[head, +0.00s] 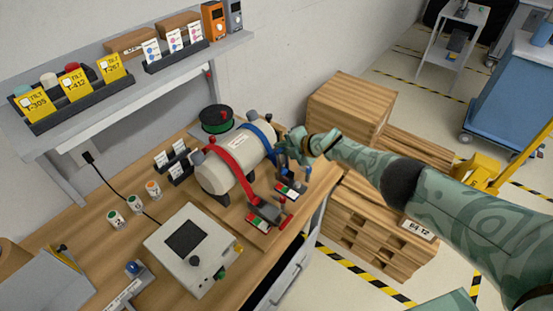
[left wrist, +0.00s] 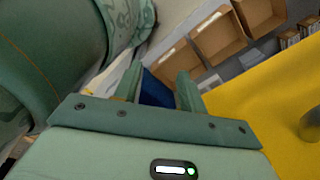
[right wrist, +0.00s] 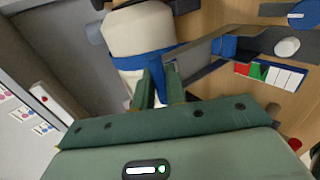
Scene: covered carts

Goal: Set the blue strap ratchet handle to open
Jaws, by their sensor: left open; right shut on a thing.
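A pale cylinder (head: 222,168) lies on the bench with a red strap (head: 236,166) and a blue strap (head: 262,134) around it. The blue strap also shows in the right wrist view (right wrist: 135,61). Its grey metal ratchet (right wrist: 205,48) stands at the cylinder's side. My right gripper (head: 287,146) is at this ratchet, shut on a blue part that looks like its handle; the fingers (right wrist: 160,82) hide much of it. The handle's exact angle is hard to tell. My left gripper (left wrist: 155,88) is open, away from the bench work and outside the head view.
The red strap's ratchet (head: 268,212) is beside the blue one. Coloured marker plates (head: 287,190) lie by the ratchets. A control box (head: 190,250) stands in front, a green spool (head: 216,119) behind.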

